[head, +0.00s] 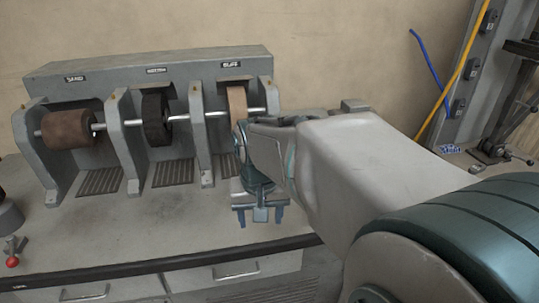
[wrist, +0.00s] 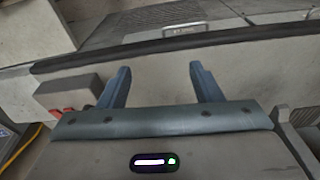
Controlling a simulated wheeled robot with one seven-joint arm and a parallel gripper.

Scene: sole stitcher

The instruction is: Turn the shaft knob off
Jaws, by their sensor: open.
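The sole stitcher machine (head: 150,70) stands on a bench against the wall, with a brown roller (head: 70,130), a dark roller (head: 155,118) and a tan roller (head: 237,101) on one metal shaft (head: 182,119). I cannot pick out a knob marked for the shaft. My gripper (head: 260,217) points down above the bench's front edge, in front of the right bay. In the wrist view my gripper (wrist: 158,72) is open and empty, its two blue fingers apart. A grey box with a red part (wrist: 60,113) shows left of the fingers there.
The grey bench top (head: 150,225) is mostly bare, with a dark front edge and drawers (head: 90,291) below. A red-ball lever (head: 12,262) sits at the far left. Yellow and blue hoses (head: 460,75) hang right.

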